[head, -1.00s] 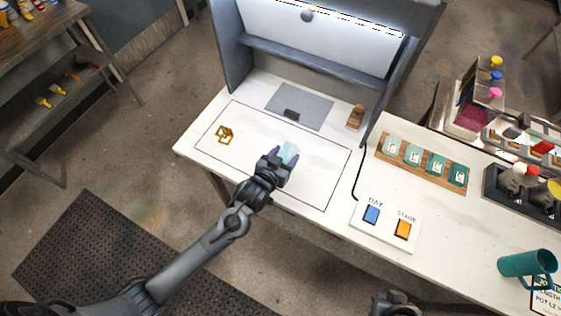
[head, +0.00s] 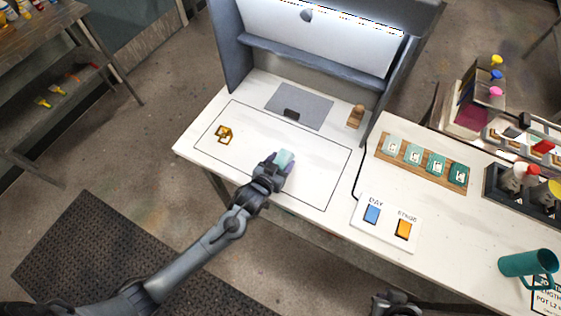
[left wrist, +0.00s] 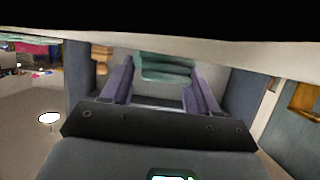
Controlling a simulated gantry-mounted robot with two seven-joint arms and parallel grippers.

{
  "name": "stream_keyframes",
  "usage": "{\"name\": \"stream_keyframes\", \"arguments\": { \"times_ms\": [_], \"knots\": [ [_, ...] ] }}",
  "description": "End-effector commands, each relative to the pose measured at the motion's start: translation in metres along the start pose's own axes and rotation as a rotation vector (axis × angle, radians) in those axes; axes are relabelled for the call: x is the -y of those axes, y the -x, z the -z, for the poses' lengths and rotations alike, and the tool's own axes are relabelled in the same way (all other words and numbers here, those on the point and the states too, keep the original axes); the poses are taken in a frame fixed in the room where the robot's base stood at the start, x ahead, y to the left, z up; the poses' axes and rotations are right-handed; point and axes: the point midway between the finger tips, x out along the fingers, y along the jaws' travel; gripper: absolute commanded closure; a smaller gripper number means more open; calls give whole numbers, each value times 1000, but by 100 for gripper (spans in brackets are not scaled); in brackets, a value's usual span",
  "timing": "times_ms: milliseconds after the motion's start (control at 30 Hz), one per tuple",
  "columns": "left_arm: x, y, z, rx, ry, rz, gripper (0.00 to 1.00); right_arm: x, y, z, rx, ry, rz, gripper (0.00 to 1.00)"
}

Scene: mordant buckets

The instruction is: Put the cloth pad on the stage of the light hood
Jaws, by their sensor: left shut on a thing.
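The cloth pad (head: 285,158) is a small pale teal piece at the fingertips of my left gripper (head: 281,162). In the left wrist view the pad (left wrist: 164,68) looks folded or layered and sits between the two purple-grey fingers of the left gripper (left wrist: 162,88), which is shut on it. The pad is over the white table in front of the light hood (head: 318,58); its height is hard to tell. The stage, a grey panel (head: 312,108), lies inside the hood beyond the gripper. My right gripper (head: 393,304) shows only partly at the bottom edge; its jaws are unclear.
A brass frame (head: 223,134) lies left and a wooden piece (head: 356,116) stands right of the stage. A swatch rack (head: 420,162) and a two-button panel (head: 386,226) are to the right.

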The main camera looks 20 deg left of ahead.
Motion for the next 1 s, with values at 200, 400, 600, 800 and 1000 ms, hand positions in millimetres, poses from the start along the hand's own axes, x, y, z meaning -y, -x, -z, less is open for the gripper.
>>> {"name": "stream_keyframes", "arguments": {
  "times_ms": [200, 400, 600, 800, 1000],
  "knots": [
    [0, 0, -1, 0, 0, 0, 15, 0, 0, 0, 0, 1, -1, 100],
    [0, 0, -1, 0, 0, 0, 15, 0, 0, 0, 0, 0, 0, 100],
    [0, 3, 2, 1, 0, 0, 15, 1, 1, 1, -1, -3, 2, 100],
    [0, 29, 1, 1, 0, 0, 15, 1, 4, 2, -1, -7, 5, 100],
    [0, 66, 1, 3, 1, 0, 15, 2, 6, 3, -2, -7, 6, 100]
  ]
}}
